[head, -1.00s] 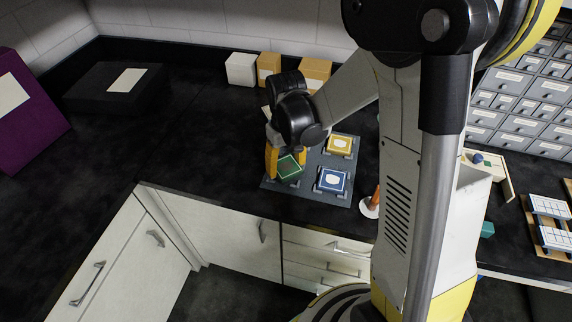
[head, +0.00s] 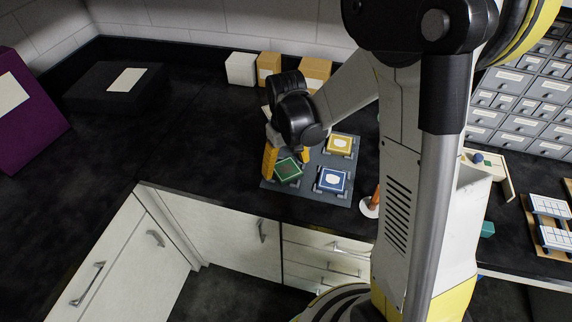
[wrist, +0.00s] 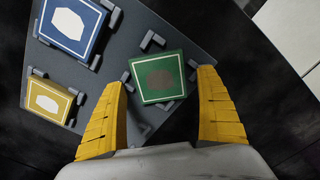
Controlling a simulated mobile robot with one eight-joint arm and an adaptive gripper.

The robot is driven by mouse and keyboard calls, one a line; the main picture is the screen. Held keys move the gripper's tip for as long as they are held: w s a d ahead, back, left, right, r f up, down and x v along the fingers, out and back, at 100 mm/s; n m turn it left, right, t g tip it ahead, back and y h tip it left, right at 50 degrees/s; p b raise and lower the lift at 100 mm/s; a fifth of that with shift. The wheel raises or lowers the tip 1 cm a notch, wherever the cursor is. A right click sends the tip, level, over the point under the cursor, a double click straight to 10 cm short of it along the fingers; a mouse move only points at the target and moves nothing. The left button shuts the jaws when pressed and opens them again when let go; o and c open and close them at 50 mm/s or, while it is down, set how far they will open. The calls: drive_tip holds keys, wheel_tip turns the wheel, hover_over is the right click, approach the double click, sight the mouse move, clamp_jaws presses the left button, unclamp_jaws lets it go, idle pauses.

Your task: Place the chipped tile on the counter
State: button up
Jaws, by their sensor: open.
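A green square tile (head: 288,169) with a brown patch lies at the front left of a grey tray (head: 311,181). It also shows in the wrist view (wrist: 158,77), turned askew to the corner brackets around it; I cannot tell if it lies flat. My gripper (head: 287,161) is open, with its yellow fingers on either side of the green tile and gaps between. A blue tile (head: 332,180) and a yellow tile (head: 339,144), each with a white patch, sit in other brackets. I cannot make out a chip on any tile.
A white box (head: 240,69) and cardboard boxes (head: 315,73) stand at the back wall. An orange post on a white base (head: 369,208) stands just right of the tray.

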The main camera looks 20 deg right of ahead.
sight(286, 168)
wheel_tip(286, 168, up, 13)
drive_tip(key=p, duration=0.4)
drive_tip(key=s+r+m+t, duration=0.1)
drive_tip(key=s+r+t, duration=0.6)
drive_tip(key=s, duration=0.6)
drive_tip(key=shift+r+m, duration=0.4)
drive_tip(key=shift+r, duration=0.55)
drive_tip(key=shift+s+a, duration=0.1)
